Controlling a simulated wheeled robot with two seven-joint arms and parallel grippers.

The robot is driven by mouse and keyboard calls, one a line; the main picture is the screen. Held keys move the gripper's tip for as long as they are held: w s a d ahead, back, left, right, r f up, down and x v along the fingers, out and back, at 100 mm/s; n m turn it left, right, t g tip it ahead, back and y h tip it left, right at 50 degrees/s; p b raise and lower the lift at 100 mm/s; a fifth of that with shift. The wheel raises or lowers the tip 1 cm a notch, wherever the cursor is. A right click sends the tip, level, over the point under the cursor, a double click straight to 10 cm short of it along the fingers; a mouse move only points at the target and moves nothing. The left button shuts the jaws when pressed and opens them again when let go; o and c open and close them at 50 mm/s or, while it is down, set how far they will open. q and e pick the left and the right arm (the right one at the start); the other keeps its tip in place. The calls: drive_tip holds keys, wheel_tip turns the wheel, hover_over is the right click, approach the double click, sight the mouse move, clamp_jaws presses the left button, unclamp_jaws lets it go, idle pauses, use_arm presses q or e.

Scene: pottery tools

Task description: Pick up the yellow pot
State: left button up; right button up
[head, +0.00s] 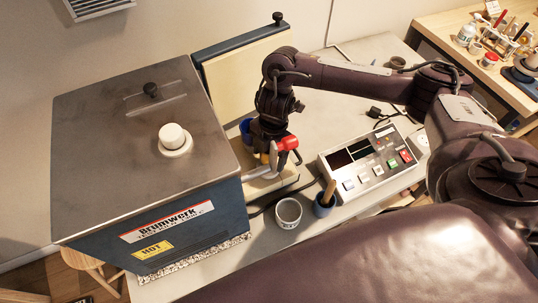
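My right gripper (274,158) reaches down at the middle of the bench, just right of the kiln. A small yellow patch (264,158) shows beside its fingers; it may be the yellow pot, but most of it is hidden. A red part (288,143) sticks out to the right at the gripper; I cannot tell what it belongs to. The fingers are too small and covered to show whether they are open or shut, or whether they touch the yellow thing. A blue pot (246,130) stands behind, partly hidden by the wrist. My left gripper is out of view.
A large kiln (140,150) with a HOT label fills the left. A control box (370,162) stands right of the gripper. A pale cup (288,212) and a blue cup (323,206) with a wooden-handled tool stand in front.

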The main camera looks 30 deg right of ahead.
drive_tip(key=c, duration=1)
drive_tip(key=shift+c, duration=0.2)
drive_tip(key=shift+r, duration=0.1)
